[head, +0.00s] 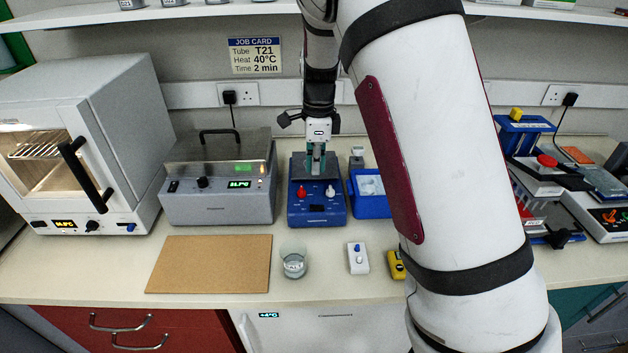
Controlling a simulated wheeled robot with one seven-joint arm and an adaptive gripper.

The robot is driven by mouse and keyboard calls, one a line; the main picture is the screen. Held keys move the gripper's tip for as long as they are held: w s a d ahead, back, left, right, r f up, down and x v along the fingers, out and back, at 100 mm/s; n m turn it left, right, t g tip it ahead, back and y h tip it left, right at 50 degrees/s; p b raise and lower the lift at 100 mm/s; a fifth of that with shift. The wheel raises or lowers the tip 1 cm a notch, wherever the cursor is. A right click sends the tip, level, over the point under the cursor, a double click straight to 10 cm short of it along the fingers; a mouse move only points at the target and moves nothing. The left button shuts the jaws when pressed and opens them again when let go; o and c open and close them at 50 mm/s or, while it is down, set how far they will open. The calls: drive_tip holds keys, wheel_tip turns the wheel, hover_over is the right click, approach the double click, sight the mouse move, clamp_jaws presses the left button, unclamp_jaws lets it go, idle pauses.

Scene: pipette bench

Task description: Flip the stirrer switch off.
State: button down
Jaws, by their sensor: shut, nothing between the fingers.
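The stirrer appears to be the blue box (318,216) with a dark top plate, standing mid-bench against the back. Its front panel carries a red knob (301,192) on the left and a small white control (331,191) on the right. Which of these is the switch, and its on or off position, is too small to tell. My gripper (317,172) points down at the stirrer, in front of or over its dark top, just above and between the two controls. Its fingers are shut and empty. Contact with the stirrer cannot be made out.
A grey lidded bath (218,208) stands close on the left, a blue tray (372,206) close on the right. A glass beaker (293,262), a small white switch box (357,258) and a yellow device (397,265) are in front. A brown board (210,264) lies front left.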

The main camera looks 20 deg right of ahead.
drive_tip(key=shift+r, duration=1.5)
drive_tip(key=b, duration=0.1)
drive_tip(key=d+y+b, duration=0.1)
drive_tip(key=shift+d+r+b, duration=0.15)
drive_tip(key=shift+d+b, duration=0.1)
drive_tip(key=shift+b, duration=0.05)
drive_tip(key=shift+s, duration=0.1)
drive_tip(key=p, duration=0.2)
hover_over(313, 204)
drive_tip(key=s, duration=0.1)
drive_tip(key=f, duration=1.2)
drive_tip(key=shift+s+d, duration=0.1)
drive_tip(key=shift+s, duration=0.1)
drive_tip(key=shift+w+f, duration=0.15)
drive_tip(key=shift+f, duration=0.75)
